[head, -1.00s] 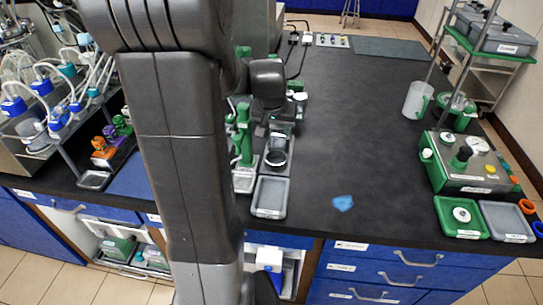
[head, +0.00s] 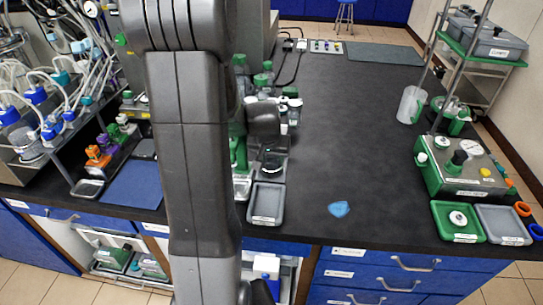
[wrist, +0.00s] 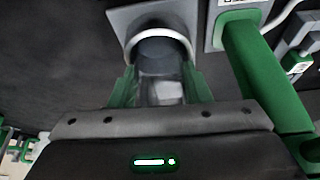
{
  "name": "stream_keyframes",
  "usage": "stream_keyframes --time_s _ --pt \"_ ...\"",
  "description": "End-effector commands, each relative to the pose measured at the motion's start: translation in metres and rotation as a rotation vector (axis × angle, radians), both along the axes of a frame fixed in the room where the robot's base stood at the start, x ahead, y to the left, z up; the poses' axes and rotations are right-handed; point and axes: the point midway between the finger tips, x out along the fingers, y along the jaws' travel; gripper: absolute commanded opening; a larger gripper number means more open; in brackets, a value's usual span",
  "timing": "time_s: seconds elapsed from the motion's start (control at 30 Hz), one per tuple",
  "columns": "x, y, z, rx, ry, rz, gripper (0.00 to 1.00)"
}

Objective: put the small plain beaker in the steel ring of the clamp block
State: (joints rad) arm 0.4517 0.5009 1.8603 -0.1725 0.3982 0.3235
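In the wrist view, my gripper (wrist: 160,82) has its two green fingers on either side of a clear, glassy small plain beaker (wrist: 164,93), and looks shut on it. The steel ring (wrist: 178,37) of the clamp block shows as a bright curved rim just beyond the fingertips, on a grey square block (wrist: 121,17). The beaker overlaps the ring's near side; I cannot tell whether its base is inside the ring. In the head view, the clamp block (head: 272,170) stands below my dark wrist, behind a grey tray. My arm hides the fingers there.
A green post (wrist: 262,75) stands close to the right of my gripper. The empty grey tray (head: 267,203) lies at the bench's front. Green-capped bottles (head: 266,77) stand behind. A jug (head: 411,104) and a green control box (head: 462,170) stand right.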

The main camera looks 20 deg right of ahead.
Motion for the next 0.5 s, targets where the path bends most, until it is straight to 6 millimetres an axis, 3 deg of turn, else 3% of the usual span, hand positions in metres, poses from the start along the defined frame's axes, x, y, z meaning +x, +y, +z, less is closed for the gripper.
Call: stream_keyframes --time_s 0.03,0.1,0.33,0.5 --pt "0.000 0.000 0.000 0.000 0.000 0.000 0.52" --pt "0.000 0.000 0.000 0.000 0.000 0.000 0.65" --pt "0.000 0.000 0.003 0.000 0.000 0.000 0.65" --pt "-0.003 0.003 0.016 -0.002 -0.003 0.000 0.65"
